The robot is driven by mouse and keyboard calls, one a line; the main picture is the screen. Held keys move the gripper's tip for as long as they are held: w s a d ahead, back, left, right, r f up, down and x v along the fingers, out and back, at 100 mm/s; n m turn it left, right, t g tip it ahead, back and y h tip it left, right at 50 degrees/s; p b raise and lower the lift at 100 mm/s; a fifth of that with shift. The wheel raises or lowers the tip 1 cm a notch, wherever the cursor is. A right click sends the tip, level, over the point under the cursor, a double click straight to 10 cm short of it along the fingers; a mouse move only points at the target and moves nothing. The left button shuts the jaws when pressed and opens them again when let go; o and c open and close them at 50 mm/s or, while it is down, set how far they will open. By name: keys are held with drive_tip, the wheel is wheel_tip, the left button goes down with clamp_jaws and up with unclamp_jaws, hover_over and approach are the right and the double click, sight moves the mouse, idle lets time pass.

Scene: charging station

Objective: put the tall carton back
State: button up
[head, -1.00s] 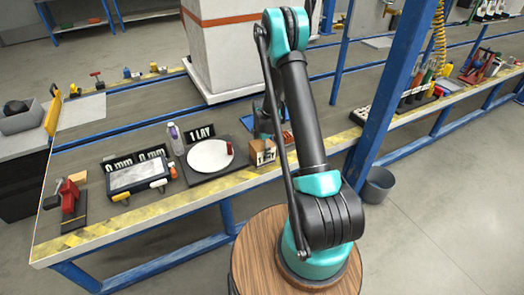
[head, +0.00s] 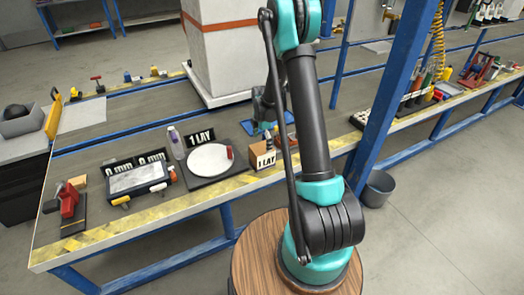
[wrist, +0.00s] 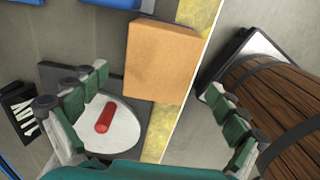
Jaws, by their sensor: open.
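A small brown carton (head: 262,156) with "1 LAY" on its front stands upright near the table's front edge, right of the white plate. In the wrist view the carton (wrist: 163,55) shows its plain tan top between and beyond my finger tips. My gripper (wrist: 156,84) is open, with green fingers apart on the left and right and nothing held. In the head view my gripper (head: 262,108) is dark, partly hidden behind my arm, above and behind the carton. I see no contact with the carton.
A white plate (head: 208,158) with a red cylinder (wrist: 105,117) lies on a dark mat beside the carton. A "1 LAY" sign (head: 201,138) and a bottle (head: 176,143) stand behind it. A big white block (head: 225,50) stands at the back. A blue post (head: 400,90) rises on the right.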

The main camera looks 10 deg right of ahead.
wheel_tip(320, 180, up, 5)
drive_tip(key=shift+s+f, duration=0.1)
drive_tip(key=s+d+r+m+t, duration=0.2)
drive_tip(key=s+r+m, duration=0.45)
drive_tip(key=s, duration=0.35)
drive_tip(key=s+d+r+m+t, duration=0.1)
drive_tip(key=s+r+m, duration=0.6)
drive_tip(key=s, duration=0.4)
drive_tip(key=s+d+f+m+t, duration=0.1)
drive_tip(key=s+f+m, duration=0.1)
drive_tip(key=s+m, duration=0.6)
drive_tip(key=shift+s+f, duration=0.4)
drive_tip(key=shift+s, duration=0.25)
